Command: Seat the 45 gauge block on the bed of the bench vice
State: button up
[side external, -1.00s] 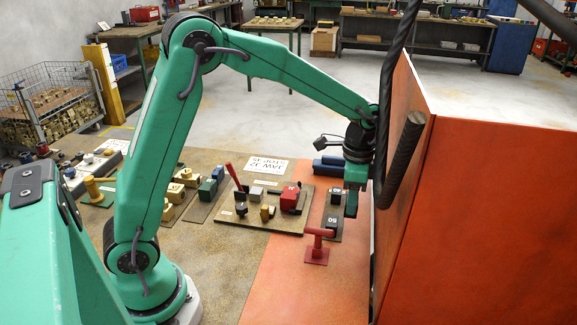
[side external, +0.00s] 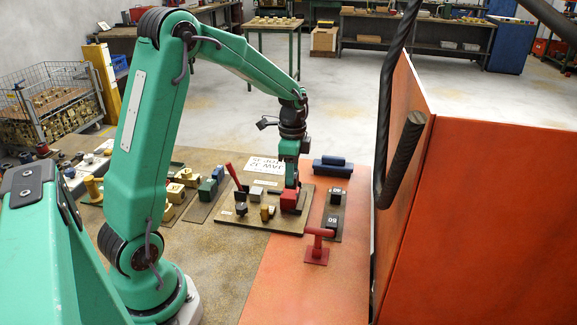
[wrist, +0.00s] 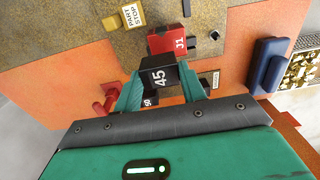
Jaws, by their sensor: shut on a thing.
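The dark 45 gauge block (wrist: 160,77) is between the green fingers of my gripper (wrist: 160,88) in the wrist view, its white number showing. My gripper (side external: 291,182) is shut on it. In the side view the gripper is low over a red vice part (side external: 289,201) on the brown board, and the block is hard to make out there. In the wrist view a red jaw marked J1 (wrist: 175,40) lies just beyond the block. I cannot tell whether the block touches the vice; its bed is hidden.
Blocks marked 40 (side external: 336,196) and 50 (side external: 332,221) stand on a dark strip to the right. A red T-shaped stand (side external: 317,246) is in front. A red lever (side external: 236,177) rises on the board. Blue pieces (side external: 331,166) lie behind. A large orange cabinet (side external: 490,210) fills the right.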

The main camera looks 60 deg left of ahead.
jog(key=s+a, duration=0.3)
jog(key=a, duration=0.3)
jog(key=shift+s+a+f, duration=0.25)
jog(key=shift+s+f, duration=0.1)
jog(key=shift+s, duration=0.05)
jog(key=shift+f, duration=0.25)
jog(key=shift+f, duration=2)
jog(key=shift+f, duration=1.45)
dwell(1.7)
jog(key=o, duration=1.3)
jog(key=shift+o, duration=0.6)
